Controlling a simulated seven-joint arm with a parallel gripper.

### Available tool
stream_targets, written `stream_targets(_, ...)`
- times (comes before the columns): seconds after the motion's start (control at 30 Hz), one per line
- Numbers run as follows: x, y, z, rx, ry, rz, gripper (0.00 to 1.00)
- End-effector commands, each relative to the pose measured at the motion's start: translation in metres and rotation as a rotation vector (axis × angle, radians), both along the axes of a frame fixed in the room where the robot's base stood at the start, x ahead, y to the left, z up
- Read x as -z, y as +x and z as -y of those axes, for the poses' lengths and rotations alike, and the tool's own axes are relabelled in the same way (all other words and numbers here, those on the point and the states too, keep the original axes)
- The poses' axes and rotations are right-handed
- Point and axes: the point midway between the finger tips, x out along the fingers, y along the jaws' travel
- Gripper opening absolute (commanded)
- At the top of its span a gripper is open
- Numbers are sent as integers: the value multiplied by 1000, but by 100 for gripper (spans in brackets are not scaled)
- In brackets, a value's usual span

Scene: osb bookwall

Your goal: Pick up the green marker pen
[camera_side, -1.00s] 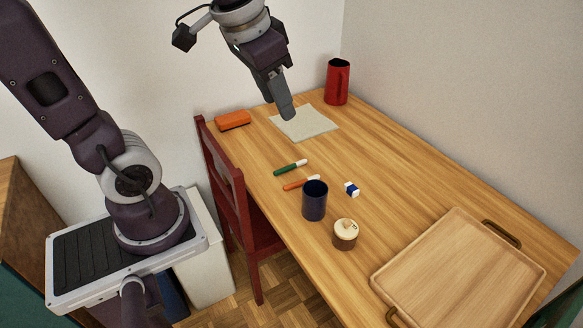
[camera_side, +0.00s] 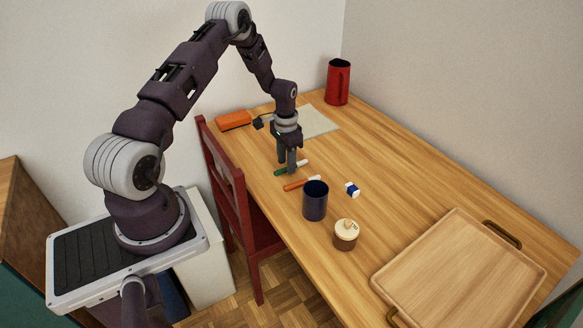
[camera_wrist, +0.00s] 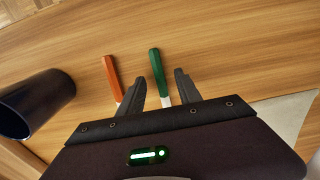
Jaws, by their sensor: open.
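The green marker pen (camera_side: 280,172) lies on the table with a green body and a white end. In the wrist view the green marker pen (camera_wrist: 157,70) lies between my two spread fingers, nearer the right one. My gripper (camera_side: 287,171) points down over it, open and empty; it also shows in the wrist view (camera_wrist: 162,85). In the side view the fingers hide the pen's middle. I cannot tell whether the fingertips touch the table.
An orange marker (camera_side: 298,185) lies close beside, by the left finger in the wrist view (camera_wrist: 110,75). A tray (camera_side: 392,266) is at the right; a sheet (camera_side: 318,122) lies behind.

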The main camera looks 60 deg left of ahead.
Motion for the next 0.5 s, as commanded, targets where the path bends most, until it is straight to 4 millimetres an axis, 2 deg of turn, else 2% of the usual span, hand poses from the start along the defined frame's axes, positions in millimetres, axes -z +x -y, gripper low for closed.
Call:
stream_targets(0.1,11,0,0,0,1,1,41)
stream_targets(0.3,12,0,0,0,1,1,41)
stream_targets(0.5,11,0,0,0,1,1,2)
